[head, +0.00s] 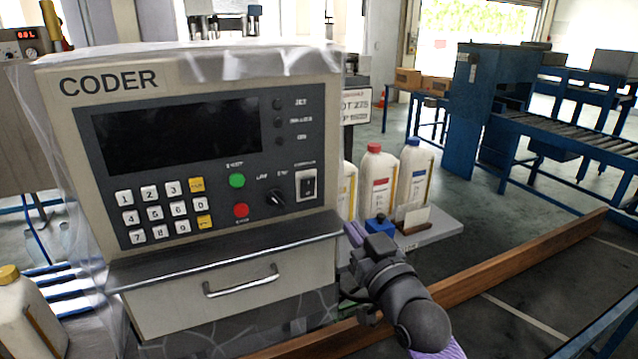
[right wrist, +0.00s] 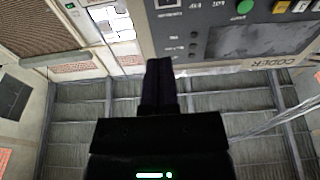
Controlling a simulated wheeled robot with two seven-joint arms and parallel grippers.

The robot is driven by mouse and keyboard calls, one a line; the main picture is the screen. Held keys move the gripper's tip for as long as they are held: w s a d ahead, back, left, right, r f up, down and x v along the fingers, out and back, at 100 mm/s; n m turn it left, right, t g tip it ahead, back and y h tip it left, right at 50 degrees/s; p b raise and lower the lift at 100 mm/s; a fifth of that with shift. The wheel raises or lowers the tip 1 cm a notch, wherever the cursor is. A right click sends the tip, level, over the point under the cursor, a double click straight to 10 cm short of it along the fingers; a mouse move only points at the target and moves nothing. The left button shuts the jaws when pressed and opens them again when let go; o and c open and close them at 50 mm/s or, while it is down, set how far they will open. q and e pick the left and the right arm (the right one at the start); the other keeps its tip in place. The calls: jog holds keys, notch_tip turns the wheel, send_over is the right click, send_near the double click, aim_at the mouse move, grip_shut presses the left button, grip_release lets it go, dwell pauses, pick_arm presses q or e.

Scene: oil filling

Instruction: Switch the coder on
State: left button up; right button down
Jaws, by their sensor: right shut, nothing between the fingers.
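The coder (head: 205,150) is a beige box with a black front panel, partly draped in clear plastic. Its screen (head: 180,133) is dark. A rocker switch (head: 308,185) sits in a white frame at the panel's right side, beside a black knob (head: 276,198), a green button (head: 237,180) and a red button (head: 241,210). My right gripper (head: 355,236) is right of the coder and below the switch, apart from it. In the right wrist view its dark fingers (right wrist: 159,85) are shut and empty, with the coder's panel (right wrist: 225,40) at upper right. My left gripper is out of view.
A drawer with a metal handle (head: 241,282) is under the panel. White bottles with red (head: 375,175) and blue (head: 414,172) caps stand right of the coder. A bottle with a yellow cap (head: 22,310) is at lower left. The space before the panel is clear.

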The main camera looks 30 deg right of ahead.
aim_at(315, 177)
jog(key=w, duration=0.4)
jog(key=w+r+b, duration=0.1)
jog(key=w, duration=0.4)
jog(key=w+r+b, duration=0.1)
jog(key=w, duration=0.3)
jog(key=shift+w+d, duration=0.2)
jog(key=shift+d, duration=0.2)
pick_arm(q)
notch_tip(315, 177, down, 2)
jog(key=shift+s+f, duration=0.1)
